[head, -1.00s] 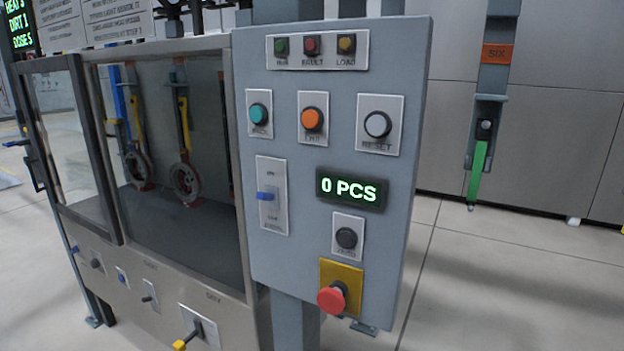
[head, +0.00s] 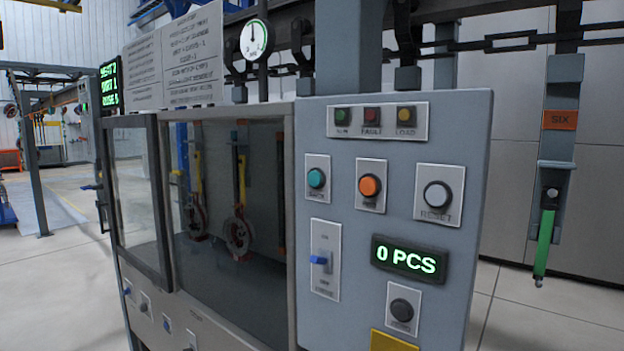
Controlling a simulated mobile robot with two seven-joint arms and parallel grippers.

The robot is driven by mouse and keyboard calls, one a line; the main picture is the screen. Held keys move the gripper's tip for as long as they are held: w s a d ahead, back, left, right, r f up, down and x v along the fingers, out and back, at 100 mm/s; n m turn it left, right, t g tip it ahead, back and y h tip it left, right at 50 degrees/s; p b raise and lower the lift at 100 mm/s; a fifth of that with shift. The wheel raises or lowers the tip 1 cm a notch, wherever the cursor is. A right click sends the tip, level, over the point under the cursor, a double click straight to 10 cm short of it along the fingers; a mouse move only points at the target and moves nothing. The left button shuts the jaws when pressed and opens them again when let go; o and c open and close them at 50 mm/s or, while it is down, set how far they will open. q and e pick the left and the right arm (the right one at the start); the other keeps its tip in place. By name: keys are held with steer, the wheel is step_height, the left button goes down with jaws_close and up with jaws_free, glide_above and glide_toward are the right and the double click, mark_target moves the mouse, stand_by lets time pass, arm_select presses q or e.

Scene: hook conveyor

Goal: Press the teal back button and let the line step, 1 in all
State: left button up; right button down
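The teal back button (head: 316,178) sits at the upper left of the grey control panel (head: 460,150), on a pale plate. Nothing touches it. An orange button (head: 370,186) and a white reset button (head: 437,194) are to its right. The display (head: 410,259) reads 0 PCS. Neither of my grippers is in view.
A glass-fronted cabinet (head: 225,225) with ring-shaped parts on hangers stands left of the panel. A blue toggle switch (head: 321,260) and a dark knob (head: 402,310) are lower on the panel. A round gauge (head: 254,39) is above. Open floor (head: 540,310) lies at the right.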

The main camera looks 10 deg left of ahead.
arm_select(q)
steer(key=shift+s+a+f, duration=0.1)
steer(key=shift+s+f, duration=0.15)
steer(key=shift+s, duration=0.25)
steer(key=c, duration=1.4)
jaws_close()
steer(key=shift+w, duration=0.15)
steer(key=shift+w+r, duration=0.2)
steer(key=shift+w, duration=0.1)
